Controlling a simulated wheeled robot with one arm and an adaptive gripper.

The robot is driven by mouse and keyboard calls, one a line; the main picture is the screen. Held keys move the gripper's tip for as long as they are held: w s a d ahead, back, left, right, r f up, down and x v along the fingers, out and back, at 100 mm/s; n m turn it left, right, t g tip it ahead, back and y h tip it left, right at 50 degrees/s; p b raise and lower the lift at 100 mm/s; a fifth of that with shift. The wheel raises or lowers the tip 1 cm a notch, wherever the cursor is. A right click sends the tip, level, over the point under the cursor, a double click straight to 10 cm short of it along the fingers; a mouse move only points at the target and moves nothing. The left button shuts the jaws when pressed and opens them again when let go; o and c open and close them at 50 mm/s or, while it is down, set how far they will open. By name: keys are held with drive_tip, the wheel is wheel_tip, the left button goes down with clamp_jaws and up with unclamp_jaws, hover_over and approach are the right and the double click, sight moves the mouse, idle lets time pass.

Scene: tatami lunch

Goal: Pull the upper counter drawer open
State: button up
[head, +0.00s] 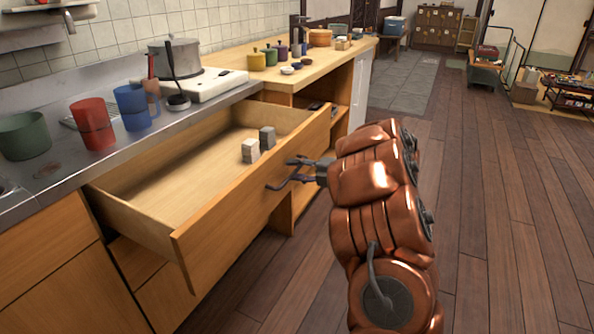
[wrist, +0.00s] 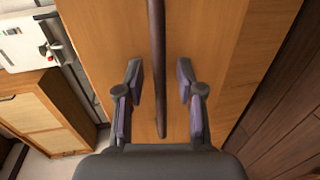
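The upper counter drawer (head: 215,240) stands pulled far out from the counter, with its pale wooden inside showing. Its front panel also fills the middle of the wrist view (wrist: 215,55). A dark bar handle (wrist: 157,60) runs along that panel. My gripper (head: 288,173) is at the drawer front in the head view. In the wrist view my gripper's two fingers (wrist: 159,82) stand apart, one on each side of the handle, with visible gaps. The gripper is open and not closed on the bar. In the head view the handle is hard to separate from the fingers.
The steel counter (head: 60,170) holds a red cup (head: 92,124), a blue mug (head: 132,107), a green pot (head: 25,136) and a grey pot (head: 175,58).

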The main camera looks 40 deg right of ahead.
drive_tip(key=v, duration=1.2)
drive_tip(key=shift+f, duration=0.1)
idle(0.5)
